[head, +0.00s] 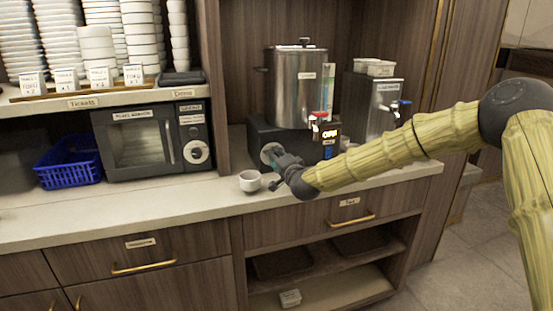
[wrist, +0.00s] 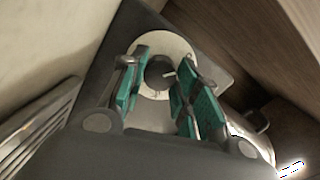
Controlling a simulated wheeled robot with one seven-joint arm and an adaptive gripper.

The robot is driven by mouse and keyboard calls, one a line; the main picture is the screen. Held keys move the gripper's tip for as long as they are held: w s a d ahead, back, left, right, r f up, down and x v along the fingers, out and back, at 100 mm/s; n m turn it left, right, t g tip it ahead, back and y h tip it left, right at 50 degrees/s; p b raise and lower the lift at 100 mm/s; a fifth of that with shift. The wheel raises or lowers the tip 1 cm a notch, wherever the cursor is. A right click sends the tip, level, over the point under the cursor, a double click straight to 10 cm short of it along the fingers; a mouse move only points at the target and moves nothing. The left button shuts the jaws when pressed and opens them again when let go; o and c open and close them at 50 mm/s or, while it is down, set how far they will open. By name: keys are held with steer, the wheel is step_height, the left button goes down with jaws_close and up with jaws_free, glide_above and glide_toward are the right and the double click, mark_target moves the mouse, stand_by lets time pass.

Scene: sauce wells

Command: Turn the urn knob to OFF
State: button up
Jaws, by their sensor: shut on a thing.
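The steel urn (head: 297,88) stands on a dark base on the counter, with a red tap (head: 318,117) at its front. The urn knob is dark and round with a pale pointer mark, and shows in the wrist view (wrist: 158,72) on a white dial plate (wrist: 172,43). My gripper (head: 274,158) reaches the dial at the base's left front. In the wrist view its green-padded fingers (wrist: 157,82) are shut on the knob, one on each side. A small lit orange display (head: 331,134) appears to read OFF. The dial's markings are too small to read.
A white cup (head: 250,181) stands on the counter just left of my gripper. A second steel dispenser (head: 379,105) with a blue-handled tap is to the right. A microwave (head: 150,142) and a blue basket (head: 68,167) are at left. The front-left counter is clear.

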steer(key=shift+n, duration=0.5)
steer(key=shift+f, duration=0.1)
steer(key=o, duration=1)
steer(key=shift+o, duration=0.2)
steer(key=shift+s, duration=0.1)
steer(key=v, duration=1.2)
